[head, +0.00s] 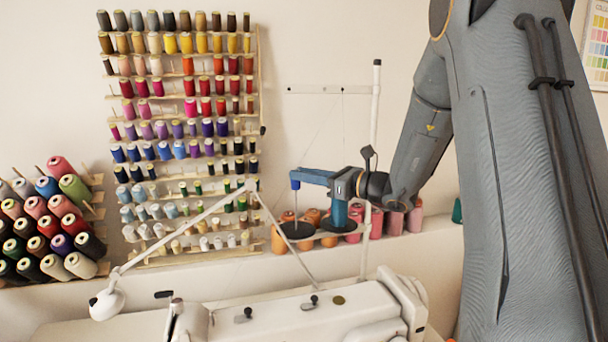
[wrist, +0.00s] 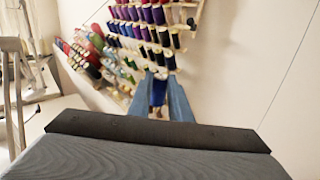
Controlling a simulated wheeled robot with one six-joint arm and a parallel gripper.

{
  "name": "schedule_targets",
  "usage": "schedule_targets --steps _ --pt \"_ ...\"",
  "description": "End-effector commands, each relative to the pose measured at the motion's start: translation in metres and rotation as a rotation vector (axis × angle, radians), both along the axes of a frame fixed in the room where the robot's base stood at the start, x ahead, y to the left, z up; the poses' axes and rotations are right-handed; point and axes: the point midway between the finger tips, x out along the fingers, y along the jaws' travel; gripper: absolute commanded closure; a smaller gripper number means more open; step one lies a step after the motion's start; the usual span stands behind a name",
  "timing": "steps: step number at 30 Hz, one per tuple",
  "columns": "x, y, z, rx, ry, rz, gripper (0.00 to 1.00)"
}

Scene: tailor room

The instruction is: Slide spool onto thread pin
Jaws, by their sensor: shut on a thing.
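My gripper (head: 296,176) reaches left above the thread stand in the head view. It is shut on a small dark blue spool (head: 295,184). In the wrist view the blue spool (wrist: 159,92) shows between the two blue-grey fingers (wrist: 160,106). A thin upright thread pin (head: 296,209) rises from the stand's left black disc (head: 297,231). The spool appears upright and in line with the pin, at its upper end. I cannot tell whether the pin's tip is inside the spool.
A blue cone (head: 340,213) stands on the right black disc, below my gripper. Orange and pink cones sit behind on the ledge. A white pole (head: 375,110) rises close to my wrist. A white sewing machine (head: 310,312) is in front, and a spool rack (head: 185,252) hangs at left.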

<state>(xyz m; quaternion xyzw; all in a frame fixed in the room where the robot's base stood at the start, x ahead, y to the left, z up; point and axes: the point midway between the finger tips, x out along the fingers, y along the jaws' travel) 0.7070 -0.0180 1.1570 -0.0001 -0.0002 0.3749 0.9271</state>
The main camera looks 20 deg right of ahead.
Motion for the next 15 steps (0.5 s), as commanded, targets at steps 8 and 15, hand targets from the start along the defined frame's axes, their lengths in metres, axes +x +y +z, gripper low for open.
schedule_targets --steps 8,15 --pt "0.000 0.000 -0.010 0.001 0.001 0.000 1.00" --pt "0.000 0.000 -0.017 0.001 0.001 0.000 1.00"
